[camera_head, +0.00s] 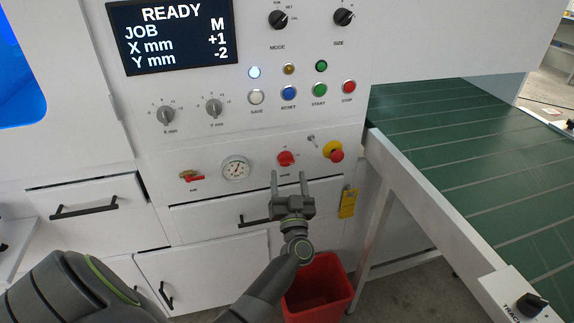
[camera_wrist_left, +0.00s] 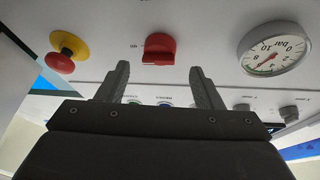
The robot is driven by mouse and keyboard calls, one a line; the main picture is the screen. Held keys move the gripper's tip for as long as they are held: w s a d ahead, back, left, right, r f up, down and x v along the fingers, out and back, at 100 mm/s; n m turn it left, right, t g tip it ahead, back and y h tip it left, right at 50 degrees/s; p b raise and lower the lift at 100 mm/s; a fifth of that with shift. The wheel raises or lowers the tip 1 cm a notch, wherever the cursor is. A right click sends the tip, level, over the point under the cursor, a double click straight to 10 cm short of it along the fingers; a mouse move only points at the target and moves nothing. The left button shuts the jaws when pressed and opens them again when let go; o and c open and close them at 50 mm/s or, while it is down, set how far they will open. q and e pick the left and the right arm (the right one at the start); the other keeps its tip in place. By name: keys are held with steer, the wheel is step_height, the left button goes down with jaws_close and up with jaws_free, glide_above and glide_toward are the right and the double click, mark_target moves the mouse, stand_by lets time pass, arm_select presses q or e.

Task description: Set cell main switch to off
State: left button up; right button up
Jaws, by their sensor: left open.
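The main switch is a red rotary knob (camera_head: 286,158) on the lower part of the white panel, between the pressure gauge and the emergency stop. In the left wrist view the red knob (camera_wrist_left: 160,48) is just beyond the fingertips, centred between them and apart from them. Its small labels are too blurred to read surely. My left gripper (camera_head: 292,176) is open and empty just below and in front of the knob; its two fingers also show in the left wrist view (camera_wrist_left: 160,75). My right gripper is not in view.
A pressure gauge (camera_head: 236,168) and red air valve (camera_head: 191,176) are left of the knob. A red and yellow emergency stop (camera_head: 335,152) is close on the right. A yellow tag (camera_head: 348,202) hangs below it. A red bin (camera_head: 319,287) and green conveyor (camera_head: 470,150) stand right.

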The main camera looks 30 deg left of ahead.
mark_target(287, 165)
arm_select(q)
steer(key=shift+x, duration=2.2)
steer(key=shift+f, duration=0.1)
steer(key=shift+c, duration=0.2)
steer(key=c, duration=0.9)
